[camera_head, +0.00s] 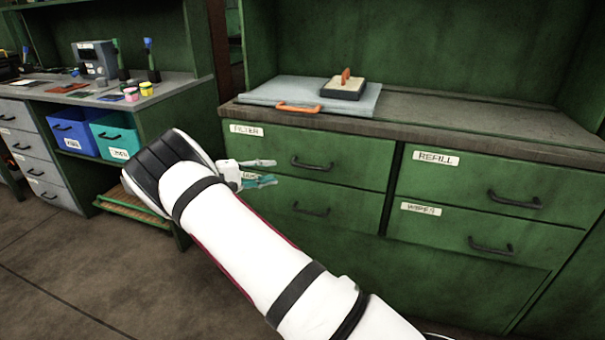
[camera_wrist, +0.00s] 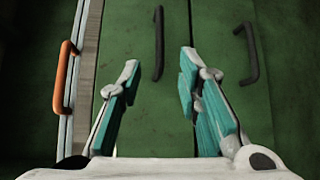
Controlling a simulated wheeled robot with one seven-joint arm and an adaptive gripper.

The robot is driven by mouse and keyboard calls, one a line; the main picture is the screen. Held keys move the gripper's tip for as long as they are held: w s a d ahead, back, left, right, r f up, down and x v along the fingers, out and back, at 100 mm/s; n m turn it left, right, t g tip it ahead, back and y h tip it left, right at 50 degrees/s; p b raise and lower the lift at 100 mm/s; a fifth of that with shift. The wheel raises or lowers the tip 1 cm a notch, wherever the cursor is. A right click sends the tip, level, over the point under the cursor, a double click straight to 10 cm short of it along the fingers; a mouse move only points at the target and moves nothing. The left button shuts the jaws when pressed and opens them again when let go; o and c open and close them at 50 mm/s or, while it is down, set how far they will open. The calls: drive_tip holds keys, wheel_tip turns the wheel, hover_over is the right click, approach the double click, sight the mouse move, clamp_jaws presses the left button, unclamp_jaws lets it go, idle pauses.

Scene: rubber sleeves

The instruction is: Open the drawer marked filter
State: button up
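The filter drawer (camera_head: 360,155) is the upper left drawer of the green cabinet, with a white "FILTER" label (camera_head: 246,130). It appears shut, its front flush. Its dark bar handle (camera_head: 312,165) is unobstructed in the head view. In the wrist view the same handle (camera_wrist: 158,45) stands upright in the picture, ahead of and between the fingers. My gripper (camera_head: 268,172) has teal finger pads and is in front of the drawer's left part. In the wrist view my gripper (camera_wrist: 160,70) is open, with nothing between its fingertips. The handle looks apart from the fingers.
The lower left drawer's handle (camera_head: 311,210) is just below; its label is mostly hidden by my gripper. REFILL (camera_head: 437,159) and WIPES (camera_head: 421,209) drawers are right. A grey case with an orange handle (camera_head: 298,108) lies on the worktop edge. Blue (camera_head: 75,134) and teal bins stand left.

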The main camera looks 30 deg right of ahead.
sight(305, 167)
drive_tip(key=d+b, duration=0.1)
drive_tip(key=d, duration=0.3)
drive_tip(key=s+d+f, duration=0.1)
drive_tip(key=d, duration=0.4)
drive_tip(key=s+d+b, duration=0.1)
drive_tip(key=d, duration=0.3)
drive_tip(key=shift+d+f+b, duration=0.15)
drive_tip(key=shift+f+b, duration=0.15)
drive_tip(key=shift+f, duration=0.1)
clamp_jaws()
